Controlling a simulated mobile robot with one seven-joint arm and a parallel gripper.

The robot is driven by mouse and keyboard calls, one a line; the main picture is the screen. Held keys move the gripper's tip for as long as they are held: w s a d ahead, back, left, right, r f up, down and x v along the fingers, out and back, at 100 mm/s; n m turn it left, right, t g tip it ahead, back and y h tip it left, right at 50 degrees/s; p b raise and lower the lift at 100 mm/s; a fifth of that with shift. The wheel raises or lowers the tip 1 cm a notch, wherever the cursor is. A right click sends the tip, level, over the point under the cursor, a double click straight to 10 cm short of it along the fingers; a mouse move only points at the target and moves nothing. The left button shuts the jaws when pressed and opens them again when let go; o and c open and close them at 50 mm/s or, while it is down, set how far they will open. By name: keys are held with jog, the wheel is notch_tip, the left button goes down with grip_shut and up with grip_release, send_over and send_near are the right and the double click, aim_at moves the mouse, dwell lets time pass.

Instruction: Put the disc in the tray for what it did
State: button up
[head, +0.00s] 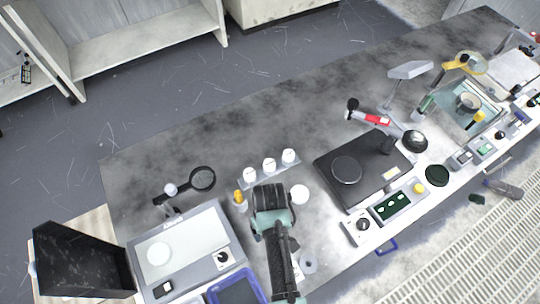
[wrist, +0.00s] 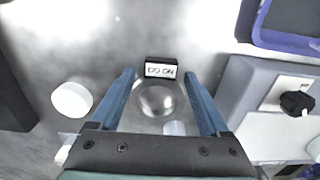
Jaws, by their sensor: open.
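My gripper (head: 272,195) is over the middle of the bench, pointing down. In the wrist view its two blue fingers (wrist: 163,95) are apart, on either side of a round, shiny, clear or metallic piece (wrist: 157,99); I cannot tell whether they touch it. A small black block with a white label (wrist: 160,69), seemingly reading NO GO upside down, stands at that piece's edge. A white round piece (wrist: 72,100) lies to the left, outside the fingers; it also shows in the head view (head: 300,194). A blue-rimmed tray (wrist: 245,20) is at upper right, and at the bottom of the head view (head: 262,291).
A black machine with a round platen (head: 346,170) stands to the right. A grey machine (head: 208,222) with a pale disc on top is to the left. Several small tools and a stand with three white-topped pieces (head: 269,165) crowd the bench. The rear bench is clearer.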

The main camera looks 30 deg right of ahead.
notch_tip(320, 180, up, 12)
jog(key=p, duration=0.1)
jog(key=shift+r, duration=0.2)
dwell(0.3)
jog(key=w+a+r+t+h, duration=0.1)
jog(key=w+r+t, duration=0.3)
jog(key=w+r, duration=0.45)
jog(key=w+r+t, duration=0.4)
jog(key=w+r, duration=0.1)
jog(key=r, duration=0.6)
jog(key=w+a+r+t+h, duration=0.1)
jog(key=w+r+t, duration=0.45)
jog(key=r, duration=0.45)
jog(key=s+a+r+t, duration=0.1)
jog(key=a+r+t, duration=0.25)
jog(key=r, duration=0.85)
jog(key=s+a+r+t, duration=0.2)
jog(key=r+t, duration=0.2)
jog(key=r, duration=0.8)
jog(key=s+a+r+t+y, duration=0.1)
jog(key=s+r+t, duration=0.2)
jog(key=s+r, duration=0.2)
jog(key=s+a+r+t+y, duration=0.1)
jog(key=s+a+r+t, duration=0.1)
jog(key=s+r, duration=0.3)
notch_tip(320, 180, up, 3)
jog(key=shift+s+a+r+t, duration=0.2)
jog(key=shift+s+a+t, duration=0.1)
jog(key=shift+t, duration=0.4)
